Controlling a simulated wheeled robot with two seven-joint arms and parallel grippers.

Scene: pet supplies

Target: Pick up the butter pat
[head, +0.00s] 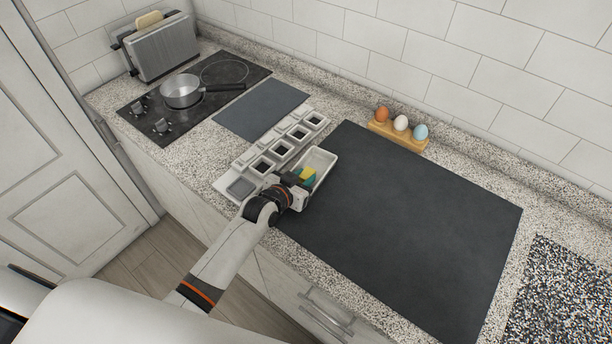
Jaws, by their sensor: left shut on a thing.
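My left gripper (300,182) reaches in over the near end of a small white dish (323,159). It is shut on a small yellow piece, which I take to be the butter pat (308,172). A green-teal patch shows right beside the yellow; I cannot tell whether it belongs to the same piece. The fingers and wrist hide part of it, and I cannot tell whether it touches the dish floor. My right gripper is not in view.
A white row of square compartments (233,187) stands left of the dish. A large dark mat (410,220) lies clear to the right. An egg holder (398,136) with three eggs stands behind it. A pan (181,92) on the cooktop (160,125) and a toaster (165,50) are at the back left.

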